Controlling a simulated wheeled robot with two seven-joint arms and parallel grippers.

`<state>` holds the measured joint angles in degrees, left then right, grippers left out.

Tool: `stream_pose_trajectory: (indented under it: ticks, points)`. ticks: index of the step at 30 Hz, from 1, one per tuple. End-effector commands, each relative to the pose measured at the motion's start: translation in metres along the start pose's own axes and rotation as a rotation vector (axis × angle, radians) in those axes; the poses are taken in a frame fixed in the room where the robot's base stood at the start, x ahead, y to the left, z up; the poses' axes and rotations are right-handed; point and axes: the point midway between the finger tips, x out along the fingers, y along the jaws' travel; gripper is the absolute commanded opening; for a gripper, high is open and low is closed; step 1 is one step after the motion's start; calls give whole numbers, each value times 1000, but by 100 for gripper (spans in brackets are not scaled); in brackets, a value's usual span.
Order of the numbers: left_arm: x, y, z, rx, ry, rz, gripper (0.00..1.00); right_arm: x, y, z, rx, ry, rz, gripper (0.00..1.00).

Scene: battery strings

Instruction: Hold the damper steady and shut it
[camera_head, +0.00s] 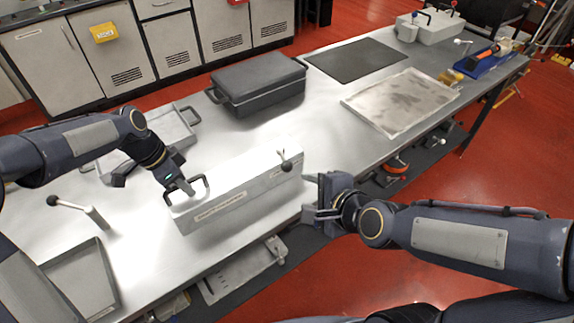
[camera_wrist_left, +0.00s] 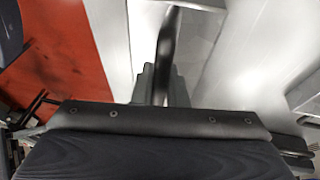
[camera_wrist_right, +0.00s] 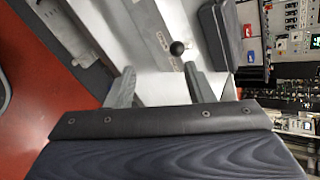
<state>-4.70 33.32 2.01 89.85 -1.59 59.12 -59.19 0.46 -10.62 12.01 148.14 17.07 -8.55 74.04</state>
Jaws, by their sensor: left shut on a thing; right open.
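The damper (camera_head: 240,203) is a long pale box with a label strip, standing on the metal table. Its dark handle (camera_head: 201,183) is at its left end, and my left gripper (camera_head: 183,190) is shut on it. The handle also runs between the fingers in the left wrist view (camera_wrist_left: 168,45). A small lever with a dark ball knob (camera_head: 282,154) stands up at the box's right end. My right gripper (camera_head: 322,204) is open and empty beside that end. In the right wrist view the ball knob (camera_wrist_right: 178,47) shows beyond and between the open fingers.
A dark lidded case (camera_head: 258,84) stands behind the damper. A shallow tray (camera_head: 172,130) is behind my left gripper, and another tray (camera_head: 82,283) is at the front left. A second ball-knob lever (camera_head: 75,205) stands at the left. A flat stained plate (camera_head: 400,102) lies at the right.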

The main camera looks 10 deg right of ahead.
Motion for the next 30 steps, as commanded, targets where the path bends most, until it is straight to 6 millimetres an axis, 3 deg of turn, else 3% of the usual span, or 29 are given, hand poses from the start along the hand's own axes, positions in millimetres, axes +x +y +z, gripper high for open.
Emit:
stream_pose_trajectory:
  ticks: [6,12,20,30]
  points:
    - [6,2,4,-3,-11,12,0,32,2,2,592,19,-149,48]
    - [6,2,4,-3,-10,12,0,40,2,-3,966,6,-273,48]
    - [6,2,4,-3,-10,12,0,48,0,-8,1126,-10,-334,48]
    - [6,2,4,-3,-10,12,0,106,-17,-18,1127,-9,-336,48]
